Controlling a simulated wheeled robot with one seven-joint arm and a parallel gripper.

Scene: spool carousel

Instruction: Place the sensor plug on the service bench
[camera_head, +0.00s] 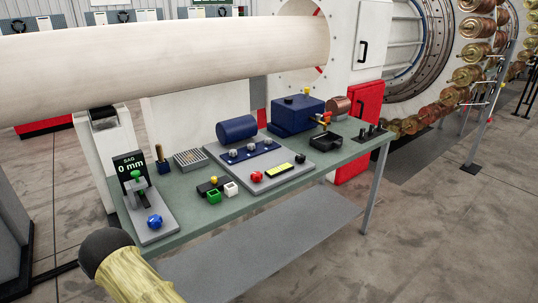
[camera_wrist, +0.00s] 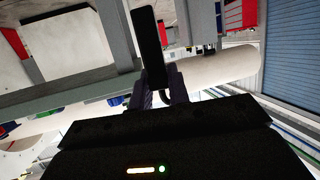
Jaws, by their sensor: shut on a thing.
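The service bench (camera_head: 195,221) has a green top on grey legs and stands across the middle of the head view. My gripper (camera_wrist: 165,88) shows in the wrist view, its dark fingers shut on a long black block (camera_wrist: 151,42) that sticks out beyond the fingertips. I take this block for the sensor plug, but it is too dark to be sure. The head view does not show my gripper or the held thing, so their distance from the bench top cannot be told.
Clear top shows along the front edge.

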